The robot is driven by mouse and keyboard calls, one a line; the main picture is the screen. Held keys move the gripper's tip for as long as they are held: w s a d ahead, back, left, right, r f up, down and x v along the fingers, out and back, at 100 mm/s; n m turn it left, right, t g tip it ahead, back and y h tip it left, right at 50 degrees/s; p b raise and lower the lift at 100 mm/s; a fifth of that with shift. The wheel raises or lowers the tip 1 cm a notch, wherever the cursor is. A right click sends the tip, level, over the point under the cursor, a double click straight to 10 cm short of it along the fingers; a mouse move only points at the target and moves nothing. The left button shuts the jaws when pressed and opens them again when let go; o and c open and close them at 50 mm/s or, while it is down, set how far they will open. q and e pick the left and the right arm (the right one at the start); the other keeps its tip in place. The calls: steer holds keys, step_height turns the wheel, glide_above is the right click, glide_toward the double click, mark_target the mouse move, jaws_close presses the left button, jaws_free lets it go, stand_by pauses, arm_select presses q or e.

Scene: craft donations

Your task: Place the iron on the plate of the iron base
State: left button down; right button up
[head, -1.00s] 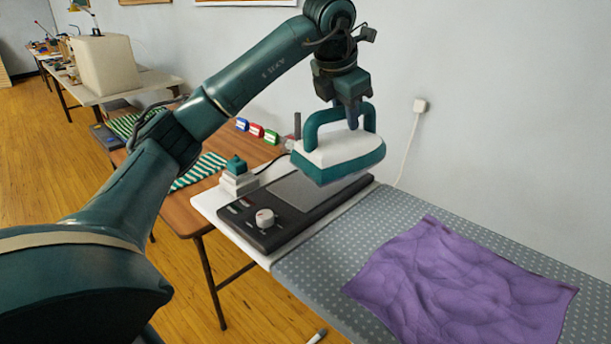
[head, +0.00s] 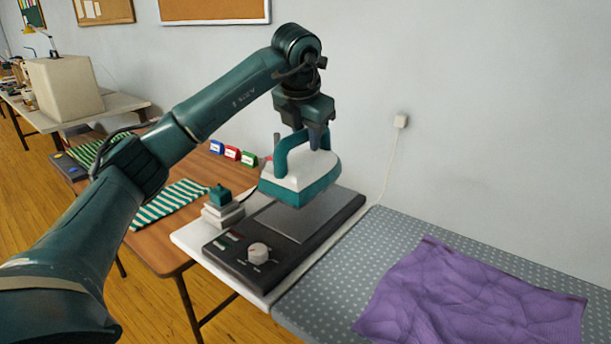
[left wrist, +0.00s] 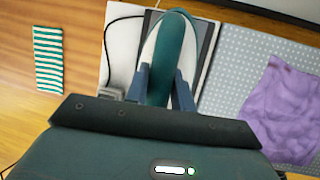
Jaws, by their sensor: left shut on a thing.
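The iron (head: 301,183) is white with a teal handle and a teal lower edge. My left gripper (head: 311,138) is shut on its handle and holds it above the iron base (head: 242,258). The base is dark, with a white knob at the front and a grey plate (head: 290,222) behind it. The iron appears to hang over the plate's back part, apart from it. In the left wrist view the iron's teal handle (left wrist: 172,60) lies between the fingers (left wrist: 165,85), and the iron hides most of the plate. My right gripper is not in view.
A purple cloth (head: 475,295) lies on the dotted ironing surface (head: 390,250) at right. A small white and teal stack (head: 222,208) stands left of the base. A wall stands behind.

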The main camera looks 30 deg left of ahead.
mark_target(306, 159)
arm_select(q)
steer(key=shift+f, duration=2.9)
steer(key=shift+f+b, duration=0.2)
steer(key=shift+b, duration=0.1)
steer(key=c, duration=1.2)
jaws_free()
steer(key=shift+f, duration=0.1)
steer(key=v, duration=1.2)
steer(key=shift+s, duration=0.1)
